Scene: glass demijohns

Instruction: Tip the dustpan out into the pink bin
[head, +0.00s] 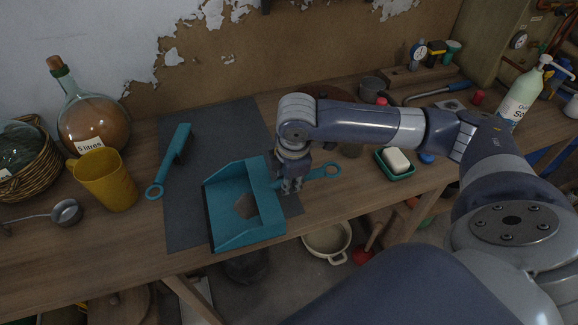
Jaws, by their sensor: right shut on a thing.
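The teal dustpan (262,200) is at the front of the workbench, over the right part of a dark mat, its open side facing left. A brownish patch (246,206) shows on its floor; I cannot tell whether it is loose dirt. My right gripper (291,186) points down and is shut on the dustpan's handle, close to the pan; the handle's looped end (330,171) sticks out to the right. I cannot tell whether the pan touches the mat. I see no bin that is clearly pink. My left gripper is out of view.
A teal brush (176,158) lies on the dark mat (215,128). A yellow jug (106,182) and a glass demijohn (92,122) stand left. A soap tray (395,165) is right. A cream vessel (328,240) and a red plunger (363,256) are below the bench edge.

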